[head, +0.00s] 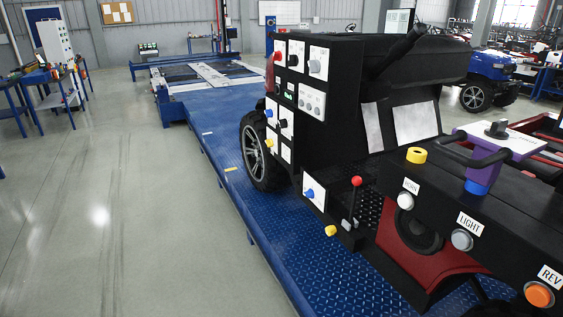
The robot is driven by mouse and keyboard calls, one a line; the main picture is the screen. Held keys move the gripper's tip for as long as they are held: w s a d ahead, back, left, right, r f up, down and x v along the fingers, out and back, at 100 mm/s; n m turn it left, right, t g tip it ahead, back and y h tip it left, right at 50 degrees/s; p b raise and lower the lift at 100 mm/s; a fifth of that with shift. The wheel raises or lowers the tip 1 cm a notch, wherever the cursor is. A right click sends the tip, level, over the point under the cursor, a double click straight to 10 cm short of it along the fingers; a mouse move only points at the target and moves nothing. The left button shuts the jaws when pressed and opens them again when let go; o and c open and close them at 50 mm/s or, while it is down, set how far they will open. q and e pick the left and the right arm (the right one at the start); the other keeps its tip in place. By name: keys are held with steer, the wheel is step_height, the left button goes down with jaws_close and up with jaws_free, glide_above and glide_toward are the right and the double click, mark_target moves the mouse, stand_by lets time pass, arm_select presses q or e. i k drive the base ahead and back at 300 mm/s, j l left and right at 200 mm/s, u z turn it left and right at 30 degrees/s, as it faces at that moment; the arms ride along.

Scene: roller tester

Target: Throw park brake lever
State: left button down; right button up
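A lever with a red ball knob (356,181) and a thin dark shaft stands on the low black part of the vehicle, right of the middle in the head view. It looks close to upright. No label naming it as the park brake can be read. The dark vehicle body (338,110) stands on a blue patterned platform (268,240). Neither of my grippers is in view, and nothing is seen touching the lever.
A yellow knob (330,230) and a white plate with a blue knob (314,193) are left of the lever. A black bar with HORN, LIGHT and REV buttons (462,240) lies to the right. The grey floor (100,220) at left is clear.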

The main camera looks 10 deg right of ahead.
mark_target(357, 181)
steer(key=i+j+u, duration=0.15)
steer(key=i, duration=0.75)
steer(key=i+j+u, duration=0.2)
steer(key=i, duration=0.7)
steer(key=i+z, duration=0.4)
steer(key=i+j+z, duration=0.1)
steer(key=i+z, duration=0.15)
steer(key=z, duration=0.2)
steer(key=i+j+z, duration=0.2)
steer(key=i+z, duration=0.2)
steer(key=k, duration=0.05)
